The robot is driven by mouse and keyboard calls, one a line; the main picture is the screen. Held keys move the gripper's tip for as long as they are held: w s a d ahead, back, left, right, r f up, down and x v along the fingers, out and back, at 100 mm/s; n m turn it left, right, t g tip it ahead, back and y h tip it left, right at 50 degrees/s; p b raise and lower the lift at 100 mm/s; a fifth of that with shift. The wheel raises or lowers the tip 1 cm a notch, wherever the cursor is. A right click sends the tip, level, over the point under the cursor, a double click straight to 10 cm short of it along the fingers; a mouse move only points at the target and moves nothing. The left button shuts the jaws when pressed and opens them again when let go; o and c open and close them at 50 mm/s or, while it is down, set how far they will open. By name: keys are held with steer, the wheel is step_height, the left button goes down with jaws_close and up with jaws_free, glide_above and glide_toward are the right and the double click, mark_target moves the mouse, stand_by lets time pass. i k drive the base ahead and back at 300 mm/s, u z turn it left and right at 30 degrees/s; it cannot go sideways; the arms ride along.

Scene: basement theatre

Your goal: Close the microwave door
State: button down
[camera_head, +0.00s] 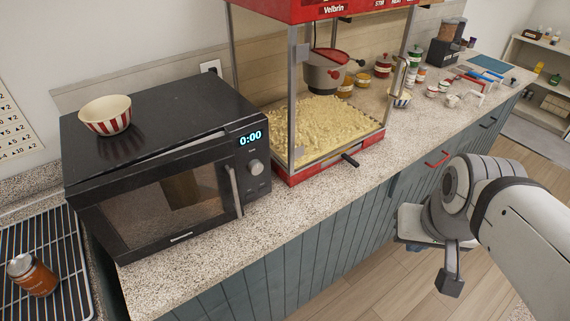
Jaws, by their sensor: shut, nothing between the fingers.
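The black microwave (165,115) stands at the left of the speckled counter, its front facing the lower right. Its dark-windowed door (160,205) looks slightly ajar, with a narrow gap along its top and its handle edge standing a little out from the body. The upright silver handle (234,190) is at the door's right edge, beside the control panel (252,160) with a lit 0:00 display and a knob. My gripper (450,282) is shut and empty at the right, in front of the counter and well apart from the door. My arm hides part of it.
A red-and-white striped bowl (106,115) sits on the microwave. A red popcorn machine (330,150) stands close to its right. A wire rack (50,265) with a spice jar (32,275) is at the left. The floor before the cabinets is clear.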

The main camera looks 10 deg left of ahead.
mark_target(137, 212)
steer(key=z, duration=0.3)
steer(key=k, duration=1.1)
steer(key=u, duration=0.65)
steer(key=i, duration=1)
steer(key=u, duration=0.05)
